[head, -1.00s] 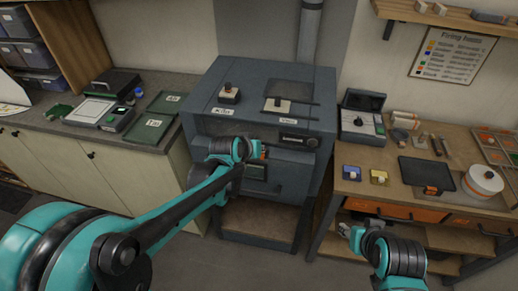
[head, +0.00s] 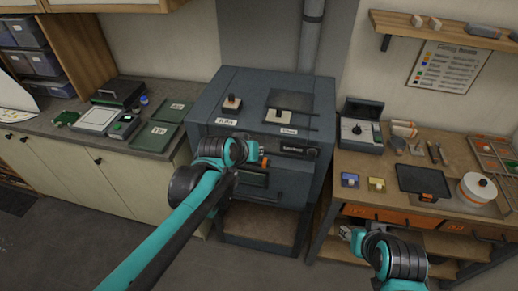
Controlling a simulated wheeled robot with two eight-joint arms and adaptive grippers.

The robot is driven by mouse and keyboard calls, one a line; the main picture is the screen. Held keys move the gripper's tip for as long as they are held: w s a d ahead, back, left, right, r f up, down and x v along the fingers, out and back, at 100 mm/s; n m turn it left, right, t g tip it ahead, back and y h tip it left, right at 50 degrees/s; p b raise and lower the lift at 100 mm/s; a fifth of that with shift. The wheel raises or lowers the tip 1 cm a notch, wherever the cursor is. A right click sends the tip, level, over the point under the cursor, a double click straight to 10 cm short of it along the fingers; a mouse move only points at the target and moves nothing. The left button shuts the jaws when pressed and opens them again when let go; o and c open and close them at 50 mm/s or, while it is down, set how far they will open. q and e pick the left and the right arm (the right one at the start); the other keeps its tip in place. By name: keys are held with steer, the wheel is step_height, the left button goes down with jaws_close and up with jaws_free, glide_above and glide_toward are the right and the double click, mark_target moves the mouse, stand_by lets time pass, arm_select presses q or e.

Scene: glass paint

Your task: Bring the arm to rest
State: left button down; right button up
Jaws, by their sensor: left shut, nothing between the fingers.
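My left arm reaches in from the bottom left, and its gripper (head: 262,161) is in front of the grey kiln (head: 209,106), near the kiln's upper front. The left gripper is shut and empty; its fingertips are small and partly hidden by the wrist, so I cannot tell whether they touch the kiln. My right gripper (head: 346,233) is low at the right, in front of the workbench's lower part. Its fingers are too small to tell whether they are open.
Green trays (head: 154,136) lie on the left counter (head: 50,131). Floor is clear between counter and kiln.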

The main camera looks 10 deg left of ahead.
arm_select(q)
steer(key=s+a+f+g+y+b, duration=0.1)
steer(key=s+a+f+b, duration=0.2)
steer(key=s+f+b, duration=0.4)
steer(key=s+a+f+g+y+b, duration=0.1)
steer(key=s+a+f+b, duration=0.2)
steer(key=s+f+b, duration=0.5)
steer(key=s+f, duration=0.4)
steer(key=f, duration=0.1)
steer(key=shift+m+b, duration=0.3)
steer(key=shift+m, duration=0.1)
steer(key=shift+a+f, duration=0.1)
steer(key=shift+f, duration=0.05)
